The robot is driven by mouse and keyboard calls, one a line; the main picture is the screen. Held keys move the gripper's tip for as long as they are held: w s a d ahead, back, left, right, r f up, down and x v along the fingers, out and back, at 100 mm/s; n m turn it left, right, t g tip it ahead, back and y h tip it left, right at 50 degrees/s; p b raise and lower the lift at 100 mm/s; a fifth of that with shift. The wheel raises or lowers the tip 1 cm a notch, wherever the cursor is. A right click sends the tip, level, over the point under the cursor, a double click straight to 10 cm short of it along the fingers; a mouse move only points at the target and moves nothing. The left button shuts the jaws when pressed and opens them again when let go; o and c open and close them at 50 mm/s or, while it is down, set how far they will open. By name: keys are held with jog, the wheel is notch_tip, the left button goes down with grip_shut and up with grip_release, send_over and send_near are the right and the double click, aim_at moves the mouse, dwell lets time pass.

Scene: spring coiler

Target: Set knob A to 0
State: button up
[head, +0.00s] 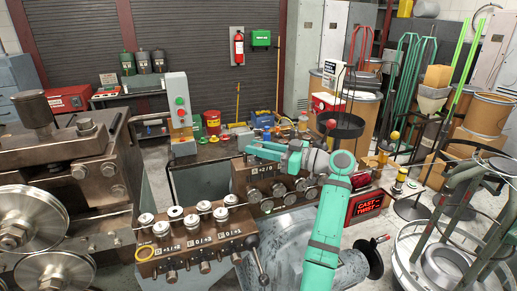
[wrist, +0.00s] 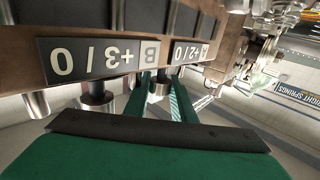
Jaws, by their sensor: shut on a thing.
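In the wrist view, the plate for knob A (wrist: 190,51) appears upside down and reads A +2/0. The two green fingers of my gripper (wrist: 162,92) are shut on the metal knob (wrist: 158,88) nearest that plate, which I take to be knob A. The fingers partly cover it, and its exact setting cannot be made out. Beside it is the B plate (wrist: 105,60), reading +3/0, with another metal knob (wrist: 97,93) nearby. In the head view, my teal gripper (head: 262,150) reaches left over the rear control block (head: 240,182); its fingertips and held knob are not clear.
A second knob block (head: 195,240) with several metal knobs and a lever (head: 258,262) stands in front. The lit CAST-TWIST sign (head: 368,206) is right of my arm. Heavy rollers (head: 35,222) fill the left, and a wire reel stand (head: 465,245) is at right.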

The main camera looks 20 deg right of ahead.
jog(key=shift+w+a+n+g+y, duration=0.1)
jog(key=shift+n+g+y, duration=0.3)
jog(key=shift+g, duration=0.1)
jog(key=o, duration=0.8)
jog(key=shift+o, duration=1.3)
jog(key=shift+f, duration=0.1)
jog(key=shift+d, duration=0.25)
jog(key=shift+a, duration=0.3)
jog(key=shift+d, duration=0.2)
jog(key=shift+t, duration=0.3)
